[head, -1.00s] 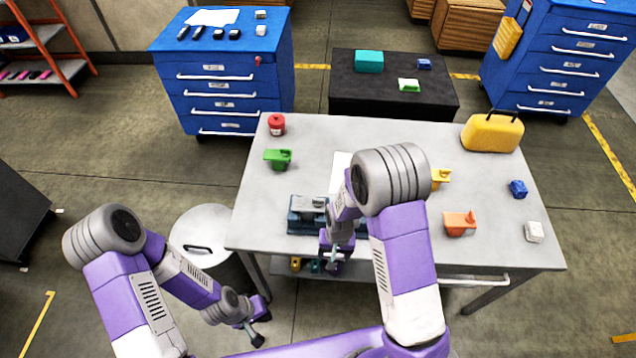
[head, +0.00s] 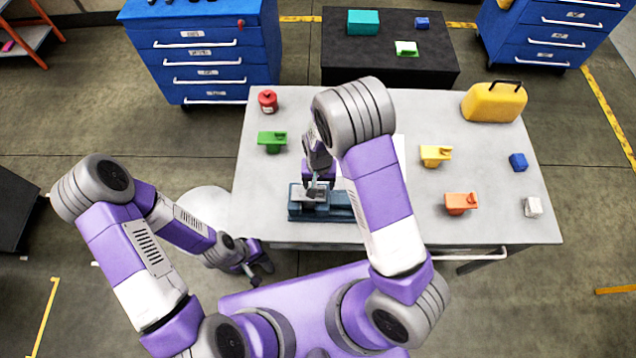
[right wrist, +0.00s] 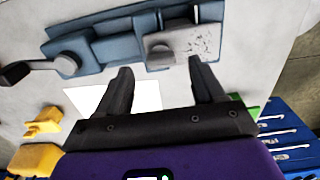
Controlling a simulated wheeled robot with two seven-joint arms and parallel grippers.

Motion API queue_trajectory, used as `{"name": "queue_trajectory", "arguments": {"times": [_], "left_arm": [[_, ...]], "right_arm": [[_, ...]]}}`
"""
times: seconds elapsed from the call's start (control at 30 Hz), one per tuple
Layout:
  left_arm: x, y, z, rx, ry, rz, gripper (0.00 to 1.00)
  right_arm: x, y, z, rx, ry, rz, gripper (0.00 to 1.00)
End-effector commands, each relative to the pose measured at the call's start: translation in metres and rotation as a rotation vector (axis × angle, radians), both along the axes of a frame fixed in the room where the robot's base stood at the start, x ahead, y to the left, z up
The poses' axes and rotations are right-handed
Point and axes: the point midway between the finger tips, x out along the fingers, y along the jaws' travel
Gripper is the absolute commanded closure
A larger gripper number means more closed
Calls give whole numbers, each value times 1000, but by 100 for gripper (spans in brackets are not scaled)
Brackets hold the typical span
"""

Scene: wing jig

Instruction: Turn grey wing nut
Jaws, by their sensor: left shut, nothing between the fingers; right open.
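The blue-grey jig (head: 338,212) stands near the table's front edge, partly behind my right arm. In the right wrist view the jig (right wrist: 110,48) carries a speckled grey plate (right wrist: 195,42). A small grey knob, which looks like the grey wing nut (right wrist: 160,54), is at that plate's edge; its wings are not clear. My right gripper (head: 316,190) is over the jig's left part. In the right wrist view its open fingers (right wrist: 160,70) point toward the knob, with nothing between them. My left gripper (head: 252,278) is shut and empty, low beside the table's front left corner.
A clamp lever with a dark handle (right wrist: 18,74) sticks out from the jig. Green (head: 271,141), yellow (head: 435,154) and orange (head: 460,202) parts, a red can (head: 268,101) and a yellow case (head: 495,102) stand on the table (head: 500,235). The table's right half has free room.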

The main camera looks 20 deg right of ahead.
Motion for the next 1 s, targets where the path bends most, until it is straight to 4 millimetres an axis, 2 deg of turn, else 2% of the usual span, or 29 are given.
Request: {"name": "queue_trajectory", "arguments": {"times": [0.1,0.23,0.57,0.93,1.0], "left_arm": [[0,0,1,0,-1,0,100],[0,0,1,0,-1,0,100],[1,0,1,0,-1,0,100],[1,0,1,0,-1,0,100],[1,0,1,0,-1,0,100]], "right_arm": [[0,0,-19,0,2,-1,32],[0,0,-30,0,0,-2,32],[0,0,-34,1,-1,-1,32],[0,0,-34,1,-1,0,87],[0,0,-34,1,-1,0,88]]}}
